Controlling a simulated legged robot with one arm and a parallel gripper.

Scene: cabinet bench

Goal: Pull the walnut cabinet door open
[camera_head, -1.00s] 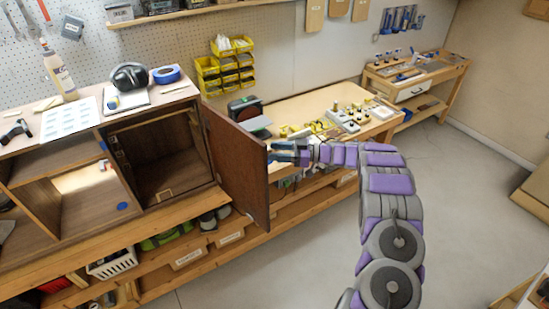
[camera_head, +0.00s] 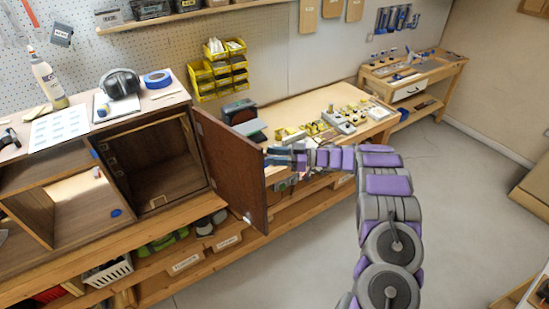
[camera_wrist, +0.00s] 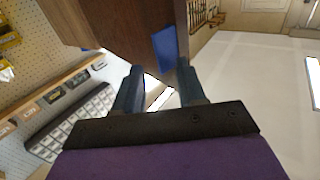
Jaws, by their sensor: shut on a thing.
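The walnut cabinet (camera_head: 150,160) stands on the bench at the left, and its right compartment is open to view. Its walnut door (camera_head: 232,172) is swung wide out from the right side toward the front. My gripper (camera_head: 272,158) is at the door's free edge, coming from the right. In the wrist view the two dark fingers (camera_wrist: 160,88) are at the edge of the door (camera_wrist: 125,25), with a blue patch beside them. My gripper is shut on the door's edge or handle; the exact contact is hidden.
A workbench (camera_head: 285,108) with yellow parts and blocks stands behind the door. Headphones (camera_head: 120,83), blue tape (camera_head: 157,79) and a bottle (camera_head: 47,80) sit on the cabinet top. Bins and a white basket (camera_head: 108,272) fill the lower shelf. The grey floor (camera_head: 310,265) at the right is clear.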

